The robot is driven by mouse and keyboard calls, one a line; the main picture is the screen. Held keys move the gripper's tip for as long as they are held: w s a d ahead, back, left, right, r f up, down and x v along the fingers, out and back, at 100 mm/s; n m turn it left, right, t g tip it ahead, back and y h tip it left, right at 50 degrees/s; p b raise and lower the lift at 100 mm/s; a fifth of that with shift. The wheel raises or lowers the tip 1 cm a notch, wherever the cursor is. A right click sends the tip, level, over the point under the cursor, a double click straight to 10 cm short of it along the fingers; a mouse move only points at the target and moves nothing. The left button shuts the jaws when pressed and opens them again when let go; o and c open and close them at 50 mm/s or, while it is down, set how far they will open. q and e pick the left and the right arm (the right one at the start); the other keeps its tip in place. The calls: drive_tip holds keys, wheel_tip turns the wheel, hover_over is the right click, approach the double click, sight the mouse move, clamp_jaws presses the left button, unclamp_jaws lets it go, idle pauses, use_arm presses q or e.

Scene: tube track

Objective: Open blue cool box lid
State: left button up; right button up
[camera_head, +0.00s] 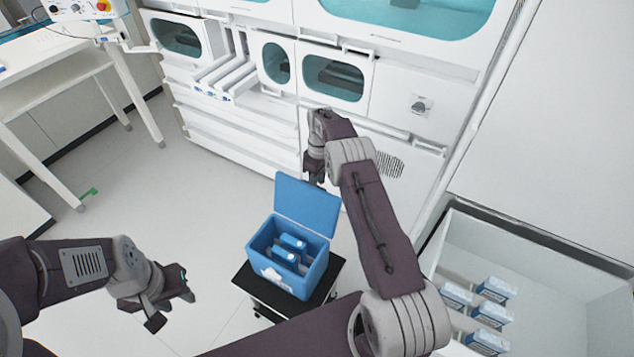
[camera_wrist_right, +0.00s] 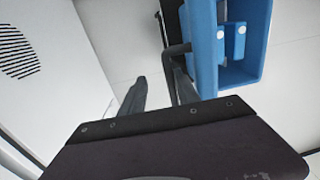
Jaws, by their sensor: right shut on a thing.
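The blue cool box (camera_head: 300,284) stands on a small black-topped stand, with blue-and-white packs inside. Its lid (camera_head: 307,205) stands raised and roughly upright at the back edge, so the box is open. My right gripper (camera_head: 317,177) is behind the lid's top edge. In the right wrist view its fingers (camera_wrist_right: 160,92) are beside the lid (camera_wrist_right: 204,45), at a grey bar on it; the exact contact is partly hidden. My left gripper (camera_head: 172,307) is open and empty, to the left of the box and apart from it.
The black-topped stand (camera_head: 330,276) is under the box. White cabinets with drawers (camera_head: 240,125) stand behind. An open white bin (camera_head: 450,270) with several blue-and-white boxes is at the right. A white table (camera_head: 60,85) is at the far left.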

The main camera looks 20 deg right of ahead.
drive_tip(key=shift+w, duration=0.1)
wheel_tip(320, 180, up, 9)
drive_tip(key=shift+w+d, duration=0.15)
drive_tip(key=shift+d, duration=0.1)
drive_tip(key=shift+a, duration=0.1)
idle(0.3)
